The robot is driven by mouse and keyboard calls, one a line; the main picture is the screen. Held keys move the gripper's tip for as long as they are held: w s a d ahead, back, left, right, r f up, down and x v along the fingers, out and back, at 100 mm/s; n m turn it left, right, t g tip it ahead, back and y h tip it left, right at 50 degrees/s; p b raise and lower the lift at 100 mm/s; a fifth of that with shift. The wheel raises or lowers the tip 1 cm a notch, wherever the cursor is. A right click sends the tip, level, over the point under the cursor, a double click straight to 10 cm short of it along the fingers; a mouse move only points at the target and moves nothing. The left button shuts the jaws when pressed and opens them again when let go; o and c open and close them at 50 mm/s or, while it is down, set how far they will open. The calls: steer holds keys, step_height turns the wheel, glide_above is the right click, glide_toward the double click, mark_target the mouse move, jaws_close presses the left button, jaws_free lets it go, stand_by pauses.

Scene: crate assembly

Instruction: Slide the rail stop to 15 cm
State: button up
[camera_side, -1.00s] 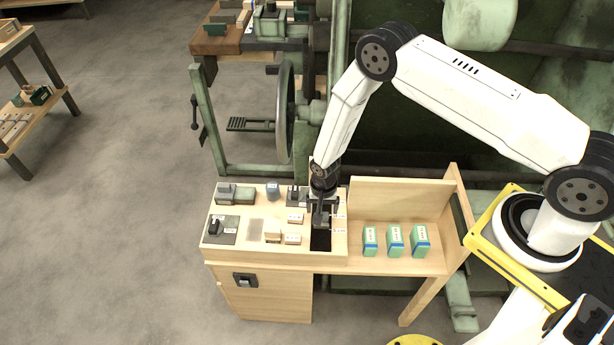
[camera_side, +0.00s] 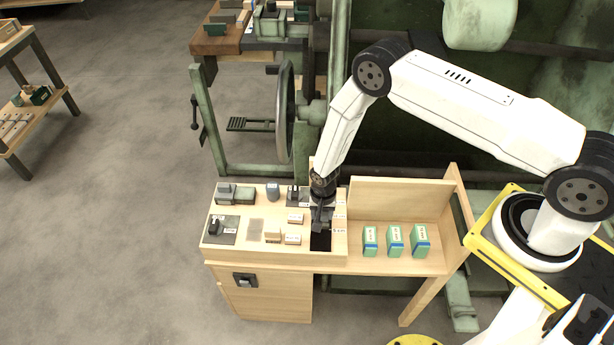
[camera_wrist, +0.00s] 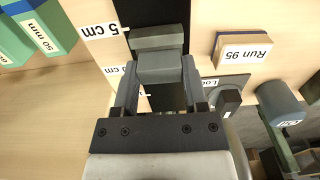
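The rail stop (camera_wrist: 160,40) is a grey block on a dark rail strip (camera_wrist: 160,98) in the wrist view. It sits near the "5 cm" label (camera_wrist: 102,31). A second label (camera_wrist: 115,70), partly hidden and ending in "0 cm", lies nearer my gripper. My gripper (camera_wrist: 160,72) has one finger on each side of the stop's raised part, with no gap visible, and appears shut on it. In the side view my gripper (camera_side: 321,218) is low over the dark rail slot (camera_side: 320,242) at the right of the wooden panel (camera_side: 262,256); it hides most of the stop.
Green and blue boxes (camera_side: 395,240) stand on the shelf right of the panel. Small labelled blocks (camera_side: 292,239) and a dark knob (camera_side: 216,226) sit left of the rail. A "Run 95" block (camera_wrist: 244,52) is close to the rail. An upright board (camera_side: 400,203) stands behind the shelf.

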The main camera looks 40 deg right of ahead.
jaws_close()
steer(key=shift+w+d, duration=0.1)
steer(key=w+d, duration=0.4)
steer(key=shift+w+d, duration=0.35)
steer(key=shift+w, duration=0.05)
steer(key=o, duration=1.1)
jaws_free()
